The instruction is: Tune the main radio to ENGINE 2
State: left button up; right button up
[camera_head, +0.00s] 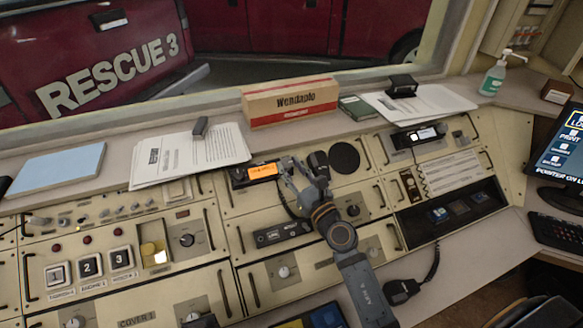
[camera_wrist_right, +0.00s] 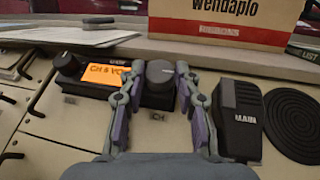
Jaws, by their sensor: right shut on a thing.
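The main radio (camera_head: 262,171) is a dark box with a lit orange display on the sloped console. In the right wrist view its display (camera_wrist_right: 105,76) reads "CH 6 VO", with the right end hidden by a finger. A round grey knob (camera_wrist_right: 160,71) stands at the right of the display, above a "CH" label. My right gripper (camera_head: 293,172) is at this knob, its fingers (camera_wrist_right: 158,88) on either side of it and shut on it. A second knob (camera_wrist_right: 66,63) is at the radio's left end. My left gripper is not in view.
A handset marked "MAIN" (camera_wrist_right: 238,118) stands close right of my right fingers, beside a round black speaker grille (camera_head: 344,157). A Wendaplo box (camera_head: 290,103) stands behind the radio. Papers (camera_head: 190,155) lie to the left. Several pull handles stick up from the panels.

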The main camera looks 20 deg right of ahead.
jog(key=o, duration=1.1)
jog(key=shift+o, duration=0.2)
jog(key=v, duration=0.7)
jog(key=shift+s, duration=0.25)
jog(key=shift+d+f, duration=0.1)
